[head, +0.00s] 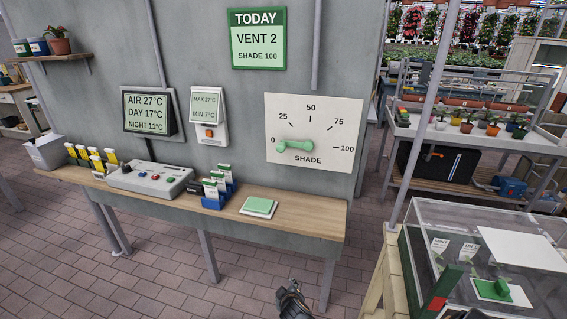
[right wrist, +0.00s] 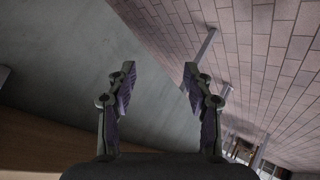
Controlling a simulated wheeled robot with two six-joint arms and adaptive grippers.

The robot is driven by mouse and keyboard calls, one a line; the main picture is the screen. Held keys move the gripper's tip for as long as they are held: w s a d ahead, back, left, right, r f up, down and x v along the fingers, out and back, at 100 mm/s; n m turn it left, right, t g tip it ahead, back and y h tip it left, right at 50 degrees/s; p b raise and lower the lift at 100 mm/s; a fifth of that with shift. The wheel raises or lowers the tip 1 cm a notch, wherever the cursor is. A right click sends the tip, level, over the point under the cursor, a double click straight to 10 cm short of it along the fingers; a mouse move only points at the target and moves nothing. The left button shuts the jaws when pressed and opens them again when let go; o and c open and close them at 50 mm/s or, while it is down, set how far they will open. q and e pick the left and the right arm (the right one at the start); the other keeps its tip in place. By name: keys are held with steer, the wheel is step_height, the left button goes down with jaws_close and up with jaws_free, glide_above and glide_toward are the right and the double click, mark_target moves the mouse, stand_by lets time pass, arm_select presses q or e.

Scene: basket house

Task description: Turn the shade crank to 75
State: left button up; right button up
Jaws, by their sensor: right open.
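The shade crank (head: 295,146) is a green handle on a white dial plate (head: 335,112) fixed to the grey wall. The dial is marked 0, 25, 50, 75 and 100 above the word SHADE. The crank lies nearly level, with its larger round end near the 0 mark. My right gripper (head: 291,288) is low in front of the bench, well below the dial. In the right wrist view, its two fingers (right wrist: 160,92) stand apart with nothing between them. My left gripper does not show.
A wooden bench (head: 318,210) runs below the dial, carrying a control box (head: 150,179), seed packets and a green pad (head: 259,207). A green sign (head: 258,39) reads VENT 2, SHADE 100. A clear-lidded case (head: 440,225) stands at the right. The wall around the dial is clear.

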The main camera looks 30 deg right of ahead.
mark_target(280, 150)
steer(key=w+d+r+t+h+b, duration=0.1)
steer(key=w+r+t+h, duration=0.2)
steer(key=r, duration=1.1)
steer(key=w+d+r+t+h+b, duration=0.1)
steer(key=w+d+r+t+h, duration=0.2)
steer(key=r, duration=1.1)
steer(key=w+r+t+h+b, duration=0.1)
steer(key=w+r+t+h, duration=0.25)
steer(key=r, duration=1.15)
steer(key=shift+m+g+y, duration=0.35)
steer(key=shift+m+y, duration=0.05)
steer(key=shift+y, duration=0.25)
steer(key=p+x, duration=0.1)
steer(key=x, duration=0.5)
steer(key=p+x, duration=0.1)
steer(key=x, duration=0.2)
steer(key=shift+w+f+p, duration=0.25)
steer(key=shift+p, duration=0.1)
steer(key=shift+w+d, duration=0.4)
steer(key=shift+w, duration=0.05)
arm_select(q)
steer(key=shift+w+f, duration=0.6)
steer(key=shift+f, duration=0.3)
arm_select(e)
jaws_close()
